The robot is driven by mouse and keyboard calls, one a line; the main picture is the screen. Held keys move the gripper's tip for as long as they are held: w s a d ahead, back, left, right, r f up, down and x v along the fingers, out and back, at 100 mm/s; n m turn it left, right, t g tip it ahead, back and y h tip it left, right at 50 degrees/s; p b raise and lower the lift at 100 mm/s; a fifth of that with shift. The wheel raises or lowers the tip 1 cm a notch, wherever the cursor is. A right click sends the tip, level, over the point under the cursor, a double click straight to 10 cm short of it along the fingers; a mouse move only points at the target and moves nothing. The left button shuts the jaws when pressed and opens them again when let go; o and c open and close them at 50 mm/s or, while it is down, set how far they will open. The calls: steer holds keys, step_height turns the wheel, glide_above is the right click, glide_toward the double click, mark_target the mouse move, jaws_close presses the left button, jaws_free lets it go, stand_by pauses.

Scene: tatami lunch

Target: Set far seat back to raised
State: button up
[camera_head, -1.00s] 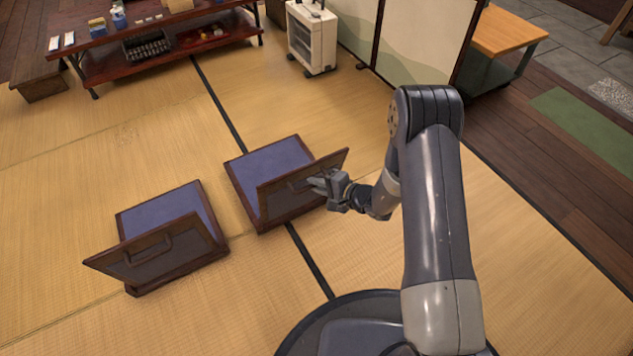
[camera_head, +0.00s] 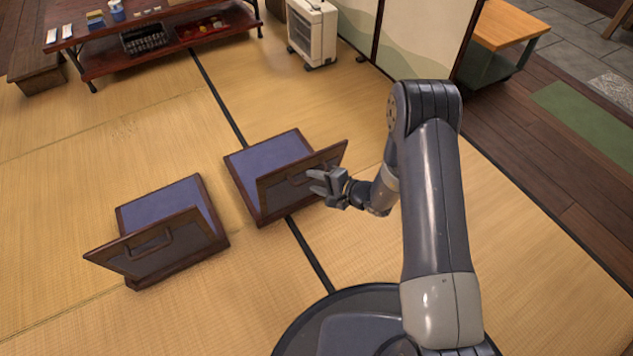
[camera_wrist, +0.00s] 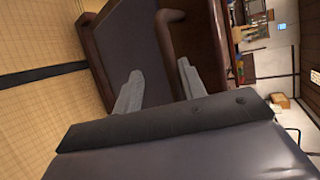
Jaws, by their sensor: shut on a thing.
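The far seat (camera_head: 268,160) is a low wooden floor seat with a blue cushion, the right one of two in the head view. Its dark panelled back (camera_head: 275,200) stands tilted up at the side nearer me, with a handle (camera_head: 292,180) on its outer face. My gripper (camera_head: 318,182) is at this face, beside the handle. In the wrist view the brown handle (camera_wrist: 168,40) runs in between my two fingers (camera_wrist: 160,88), and the back panel (camera_wrist: 130,45) fills the space behind. I am shut on the handle; the fingers' exact contact is hard to see.
The other seat (camera_head: 165,200), with its back also tilted up, stands to the left. A low red-brown table (camera_head: 165,50) with items, a white heater (camera_head: 312,32) and a folding screen (camera_head: 425,35) are at the back. The tatami around the seats is clear.

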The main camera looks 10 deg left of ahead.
steer(key=shift+d, duration=0.15)
steer(key=p+v, duration=0.3)
steer(key=v, duration=0.7)
steer(key=shift+s+d+r+p, duration=0.15)
steer(key=shift+s+d+p, duration=0.05)
steer(key=shift+p, duration=0.1)
steer(key=b+x, duration=0.2)
steer(key=x, duration=0.5)
steer(key=shift+w+a, duration=0.15)
steer(key=shift+w, duration=0.05)
